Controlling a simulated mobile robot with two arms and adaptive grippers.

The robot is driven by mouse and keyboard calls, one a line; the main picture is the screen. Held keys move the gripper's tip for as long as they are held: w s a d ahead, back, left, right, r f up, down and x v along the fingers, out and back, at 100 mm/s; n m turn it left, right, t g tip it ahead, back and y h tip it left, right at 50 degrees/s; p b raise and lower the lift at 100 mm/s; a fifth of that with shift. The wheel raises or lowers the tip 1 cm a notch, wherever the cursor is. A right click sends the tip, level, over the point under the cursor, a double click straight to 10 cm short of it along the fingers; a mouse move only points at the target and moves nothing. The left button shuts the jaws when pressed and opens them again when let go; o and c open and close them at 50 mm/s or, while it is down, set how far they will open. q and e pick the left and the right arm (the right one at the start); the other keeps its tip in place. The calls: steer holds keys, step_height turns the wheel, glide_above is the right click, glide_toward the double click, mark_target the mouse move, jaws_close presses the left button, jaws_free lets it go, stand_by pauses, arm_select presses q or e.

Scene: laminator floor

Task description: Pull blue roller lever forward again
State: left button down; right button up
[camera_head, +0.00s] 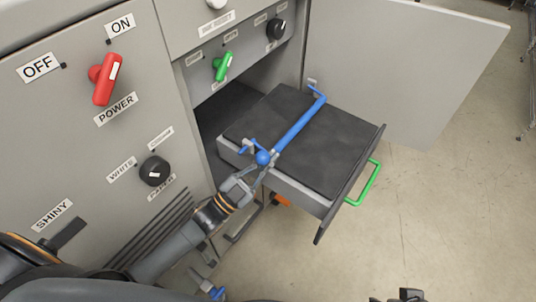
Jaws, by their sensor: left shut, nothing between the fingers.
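A blue bar (300,125) lies across the dark top of the pulled-out drawer unit (285,186). A round blue knob (263,158) sits at its near end, and a small blue piece shows just left of the knob. I take these as the blue roller lever. My left gripper (259,174) is shut and empty, with its fingertips right at the knob's near side. Whether they touch the knob I cannot tell. A dark shape (410,296) at the bottom edge may be part of my right gripper; its fingers cannot be made out.
A green handle (365,184) is on the drawer's right end. An open grey door (400,70) stands behind. The panel at left has a red power switch (104,80), a black knob (155,171) and a green lever (222,66). Floor at right is clear.

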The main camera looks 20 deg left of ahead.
arm_select(q)
steer(key=shift+a+f, duration=0.1)
steer(key=shift+f, duration=0.35)
stand_by(0.5)
steer(key=v, duration=0.7)
steer(key=shift+s, duration=0.2)
steer(key=shift+f, duration=0.1)
